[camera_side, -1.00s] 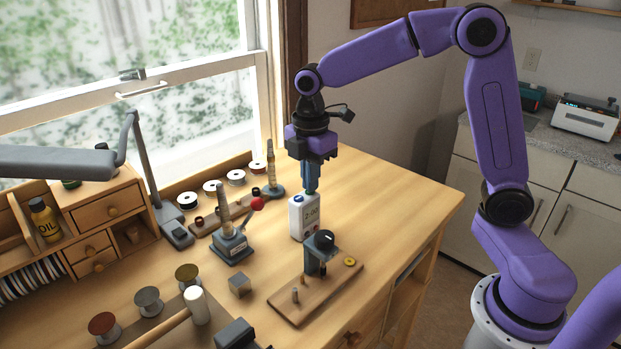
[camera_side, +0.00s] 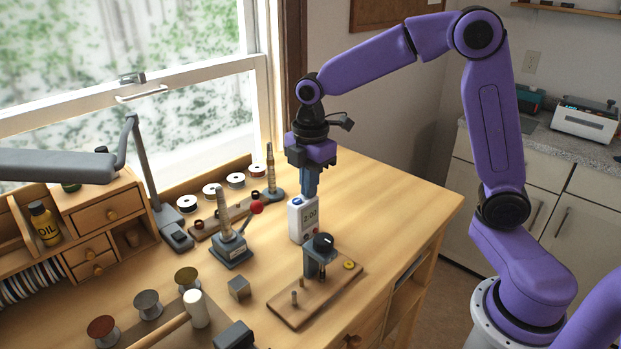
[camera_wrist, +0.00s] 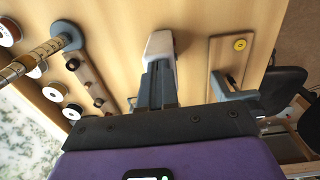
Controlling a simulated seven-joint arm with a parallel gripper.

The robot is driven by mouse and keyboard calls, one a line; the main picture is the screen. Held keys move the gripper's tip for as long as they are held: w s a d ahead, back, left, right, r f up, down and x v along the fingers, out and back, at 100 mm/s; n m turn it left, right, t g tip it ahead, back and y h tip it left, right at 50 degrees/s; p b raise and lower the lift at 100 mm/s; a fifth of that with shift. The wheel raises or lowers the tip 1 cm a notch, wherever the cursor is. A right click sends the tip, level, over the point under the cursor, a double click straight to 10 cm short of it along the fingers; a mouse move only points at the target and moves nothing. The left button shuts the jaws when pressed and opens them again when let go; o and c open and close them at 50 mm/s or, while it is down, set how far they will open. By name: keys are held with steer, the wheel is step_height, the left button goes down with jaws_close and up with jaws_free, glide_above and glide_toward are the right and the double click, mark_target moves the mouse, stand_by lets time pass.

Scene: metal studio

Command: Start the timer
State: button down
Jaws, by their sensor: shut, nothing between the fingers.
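The timer (camera_side: 303,222) is a small white upright box on the bench, with a dark-digit display that seems to read 2:00 and a small reddish mark below it. My gripper (camera_side: 308,196) points down, fingers shut and empty, with its tips at the top of the timer. In the side view the tips overlap the timer's top edge; I cannot tell whether they touch it. In the wrist view the shut fingers (camera_wrist: 158,66) reach toward the white timer (camera_wrist: 160,44) and cover part of it. The timer's top is partly hidden by the fingers.
A wooden board with a dark clamp (camera_side: 320,252) stands just in front of the timer. A grey stand with a red knob (camera_side: 232,246) and a small metal cube (camera_side: 239,288) are to the left. Spools line the window side. The bench to the right is clear.

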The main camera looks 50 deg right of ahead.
steer(key=shift+s+a+f, duration=0.1)
steer(key=shift+f, duration=0.05)
step_height(320, 180, up, 14)
steer(key=shift+r, duration=0.2)
stand_by(0.8)
